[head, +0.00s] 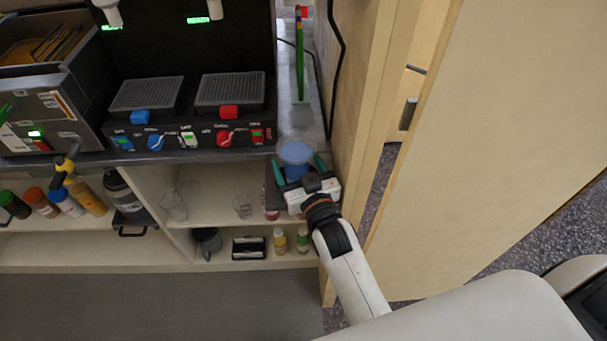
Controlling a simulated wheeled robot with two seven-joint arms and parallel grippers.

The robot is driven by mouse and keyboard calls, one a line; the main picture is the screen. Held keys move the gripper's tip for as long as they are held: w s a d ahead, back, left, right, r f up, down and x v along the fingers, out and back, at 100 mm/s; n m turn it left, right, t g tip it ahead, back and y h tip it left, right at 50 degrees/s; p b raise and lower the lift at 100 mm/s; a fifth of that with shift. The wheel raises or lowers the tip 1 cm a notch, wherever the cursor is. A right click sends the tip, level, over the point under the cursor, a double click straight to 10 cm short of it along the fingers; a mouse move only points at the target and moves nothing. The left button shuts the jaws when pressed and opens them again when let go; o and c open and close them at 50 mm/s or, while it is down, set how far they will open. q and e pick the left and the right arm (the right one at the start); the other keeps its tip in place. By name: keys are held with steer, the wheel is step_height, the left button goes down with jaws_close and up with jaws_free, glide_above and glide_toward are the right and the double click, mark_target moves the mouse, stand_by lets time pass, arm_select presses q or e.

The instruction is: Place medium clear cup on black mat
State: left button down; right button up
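My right gripper (298,162) reaches in from the lower right to the right end of the counter. Its two green fingertips stand apart on either side of a round clear, bluish cup (296,152). Something blue (297,172) shows below the cup's rim, between the fingers. I cannot tell whether the fingers press on the cup. A dark flat patch (272,174) beside the gripper may be the black mat; the gripper hides most of it. More clear cups (173,205) (243,206) stand on the shelf below. My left gripper is not in view.
A dark machine with two grated trays (230,90) and coloured knobs fills the counter to the left. A wooden panel (365,110) stands close on the right. Bottles (92,199) and a grey jug (208,240) are on the shelves. A green stick (299,65) stands behind.

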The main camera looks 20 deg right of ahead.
steer(key=s+b, duration=0.1)
steer(key=s, duration=1.1)
steer(key=shift+d, duration=0.2)
